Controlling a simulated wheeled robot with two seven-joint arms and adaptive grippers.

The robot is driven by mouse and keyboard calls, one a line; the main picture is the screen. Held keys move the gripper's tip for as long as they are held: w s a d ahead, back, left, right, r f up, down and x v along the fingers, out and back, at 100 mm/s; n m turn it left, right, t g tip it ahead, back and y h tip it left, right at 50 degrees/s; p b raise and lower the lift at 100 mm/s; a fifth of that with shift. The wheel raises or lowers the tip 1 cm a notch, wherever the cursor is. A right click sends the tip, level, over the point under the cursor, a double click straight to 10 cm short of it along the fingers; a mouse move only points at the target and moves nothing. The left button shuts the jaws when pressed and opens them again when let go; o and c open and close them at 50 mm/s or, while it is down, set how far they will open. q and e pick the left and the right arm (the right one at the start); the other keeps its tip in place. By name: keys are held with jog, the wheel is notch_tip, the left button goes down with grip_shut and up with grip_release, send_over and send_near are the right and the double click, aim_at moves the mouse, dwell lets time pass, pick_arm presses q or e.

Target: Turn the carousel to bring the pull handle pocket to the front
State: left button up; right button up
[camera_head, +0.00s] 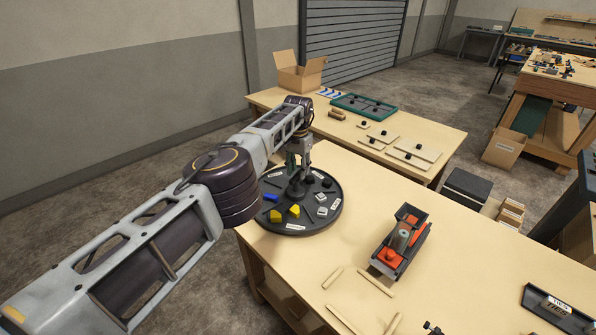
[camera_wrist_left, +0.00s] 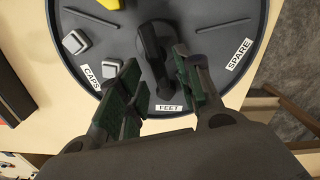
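The carousel (camera_head: 309,228) is a round dark tray at the left end of the near table. Yellow, blue, grey and black parts lie on it, with white labels at its rim. In the left wrist view the carousel (camera_wrist_left: 205,22) shows labels reading CAPS, FEET and SPARE. My left gripper (camera_head: 294,172) is over the carousel's far side. In the wrist view its fingers (camera_wrist_left: 162,86) are apart, with the black piece between them; contact cannot be told. The front label is too small to read.
A red and black fixture (camera_head: 404,240) stands right of the carousel, with wooden strips (camera_head: 376,284) near it. A dark tray (camera_head: 560,308) lies at the right. A second table (camera_head: 440,130) behind holds a cardboard box (camera_head: 300,75) and a green tray (camera_head: 364,106).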

pick_arm(q)
notch_tip(320, 180, up, 11)
dwell(0.6)
dwell(0.3)
